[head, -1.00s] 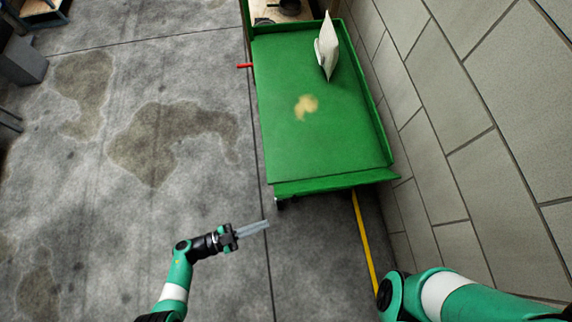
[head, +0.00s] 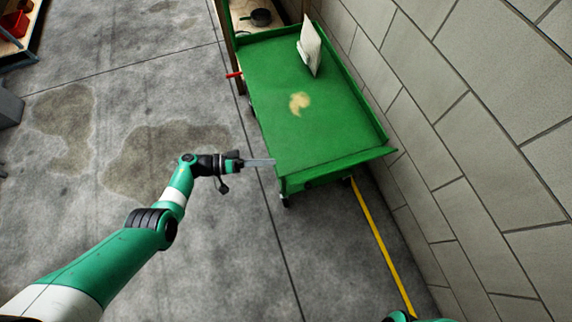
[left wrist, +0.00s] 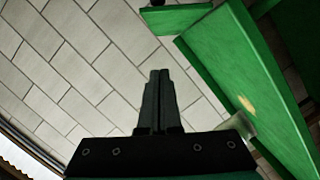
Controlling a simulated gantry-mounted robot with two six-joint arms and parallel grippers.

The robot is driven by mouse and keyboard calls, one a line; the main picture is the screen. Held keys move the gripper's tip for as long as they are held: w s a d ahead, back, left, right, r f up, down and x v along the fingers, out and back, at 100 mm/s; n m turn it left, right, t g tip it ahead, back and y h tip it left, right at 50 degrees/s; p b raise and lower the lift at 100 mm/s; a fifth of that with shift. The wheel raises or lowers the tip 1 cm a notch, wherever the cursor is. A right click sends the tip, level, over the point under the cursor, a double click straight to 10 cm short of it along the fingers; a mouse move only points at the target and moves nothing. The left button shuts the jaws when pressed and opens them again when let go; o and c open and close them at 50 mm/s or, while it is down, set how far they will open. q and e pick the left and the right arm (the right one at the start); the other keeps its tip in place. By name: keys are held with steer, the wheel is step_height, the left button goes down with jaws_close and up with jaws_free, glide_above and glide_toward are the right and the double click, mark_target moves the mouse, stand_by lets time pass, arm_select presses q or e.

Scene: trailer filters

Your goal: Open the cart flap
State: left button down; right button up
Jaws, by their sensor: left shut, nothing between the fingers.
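The green cart (head: 285,75) stands against the block wall, with a flat bed. Its near-end flap (head: 335,168) is a green panel along the near edge, its right end sticking out past the cart's side. I cannot tell its exact angle. My left gripper (head: 273,162) is shut and empty, its fingertips close to the cart's near-left corner. Contact cannot be told. In the left wrist view the closed fingers (left wrist: 158,100) point past the green cart (left wrist: 225,55), which is at the right. My right gripper is not in view.
A red handle (head: 234,74) sticks out at the cart's left side. A wooden surface with a black pan (head: 261,16) is beyond.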

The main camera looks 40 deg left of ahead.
arm_select(q)
steer(key=b, duration=0.4)
glide_above(298, 176)
steer(key=w+a, duration=0.1)
steer(key=a, duration=0.2)
steer(key=shift+w+d+f, duration=0.1)
steer(key=shift+w+f, duration=0.1)
steer(key=shift+f, duration=0.75)
steer(key=shift+s+d+f+b, duration=0.3)
steer(key=shift+d+f+b, duration=0.1)
steer(key=shift+d, duration=0.2)
steer(key=shift+s+d+f+b, duration=0.3)
steer(key=shift+d+f, duration=0.1)
steer(key=shift+d, duration=0.2)
steer(key=shift+s+d+f, duration=0.1)
steer(key=shift+s+d, duration=0.1)
steer(key=shift+d, duration=0.05)
